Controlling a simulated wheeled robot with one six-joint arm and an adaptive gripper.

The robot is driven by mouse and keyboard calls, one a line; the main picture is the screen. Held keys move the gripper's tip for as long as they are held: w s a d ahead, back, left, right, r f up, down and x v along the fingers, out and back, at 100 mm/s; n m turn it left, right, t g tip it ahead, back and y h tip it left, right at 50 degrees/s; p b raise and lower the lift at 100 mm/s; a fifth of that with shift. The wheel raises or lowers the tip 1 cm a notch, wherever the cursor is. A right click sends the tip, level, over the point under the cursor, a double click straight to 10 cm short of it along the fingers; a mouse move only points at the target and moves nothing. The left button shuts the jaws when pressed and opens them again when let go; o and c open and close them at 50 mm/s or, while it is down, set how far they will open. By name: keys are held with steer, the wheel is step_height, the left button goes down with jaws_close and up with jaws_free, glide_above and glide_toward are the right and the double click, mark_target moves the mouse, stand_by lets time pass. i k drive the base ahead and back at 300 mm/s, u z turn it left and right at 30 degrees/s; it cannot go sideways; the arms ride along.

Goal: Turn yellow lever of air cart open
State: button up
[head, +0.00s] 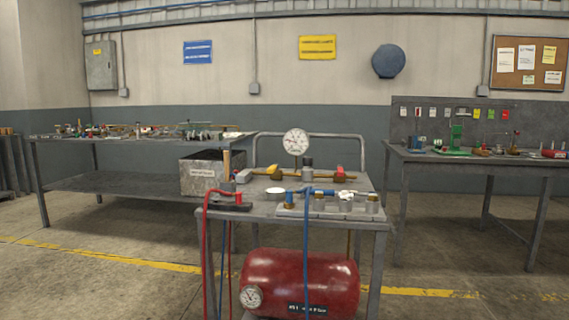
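The air cart (382,222) stands in the middle of the head view, a grey metal table with a red tank (300,278) below. A round white gauge (296,141) stands upright at the back of its top. A blue-handled part (318,191) lies in front, above a grey block with several metal cylinders. The yellow lever is too small to tell apart surely, and so is its position. My gripper is not in view.
Red and blue hoses hang down the cart's front. A grey labelled box (198,178) stands behind its left side. A cluttered bench (70,185) is at left, another bench (480,160) at right. The floor around the cart's front looks clear.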

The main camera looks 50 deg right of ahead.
mark_target(273, 168)
steer(key=z, duration=0.7)
steer(key=i, duration=0.75)
steer(key=z, duration=0.75)
